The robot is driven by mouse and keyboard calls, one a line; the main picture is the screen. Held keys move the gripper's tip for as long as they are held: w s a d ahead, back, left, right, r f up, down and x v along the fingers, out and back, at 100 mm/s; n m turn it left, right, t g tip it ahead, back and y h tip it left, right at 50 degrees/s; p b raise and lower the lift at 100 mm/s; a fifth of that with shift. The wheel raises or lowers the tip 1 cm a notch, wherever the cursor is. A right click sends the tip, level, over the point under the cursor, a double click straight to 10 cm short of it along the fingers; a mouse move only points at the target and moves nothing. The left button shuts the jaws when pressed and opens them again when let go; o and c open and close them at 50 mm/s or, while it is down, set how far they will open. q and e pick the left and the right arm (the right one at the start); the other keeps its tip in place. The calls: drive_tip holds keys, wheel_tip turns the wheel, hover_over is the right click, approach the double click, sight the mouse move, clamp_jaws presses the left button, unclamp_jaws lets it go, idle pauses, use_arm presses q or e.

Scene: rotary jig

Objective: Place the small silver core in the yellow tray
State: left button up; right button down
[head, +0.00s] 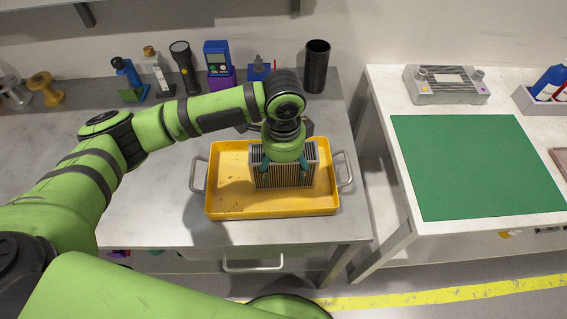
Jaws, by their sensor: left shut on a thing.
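The small silver core (286,179), a finned block, is upright in or just over the middle of the yellow tray (227,200). I cannot tell whether its bottom touches the tray floor. My left gripper (285,168) points down from above and is shut on the core, with its fingers at the core's two sides. The gripper's wrist hides part of the core's top. The tray lies on the grey workbench and has a metal handle at each end. My right gripper is not in view.
A flashlight (184,66), a blue meter (217,58), bottles and a black cup (316,66) stand along the bench's back. A white table with a green mat (478,165) and a grey fixture (446,85) stands right, across a gap.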

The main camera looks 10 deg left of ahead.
use_arm(q)
drive_tip(key=o, duration=1.4)
drive_tip(key=shift+f, duration=0.1)
drive_tip(key=shift+o, duration=0.2)
wheel_tip(320, 180, up, 12)
drive_tip(key=shift+r+b, duration=0.2)
drive_tip(key=shift+b, duration=0.7)
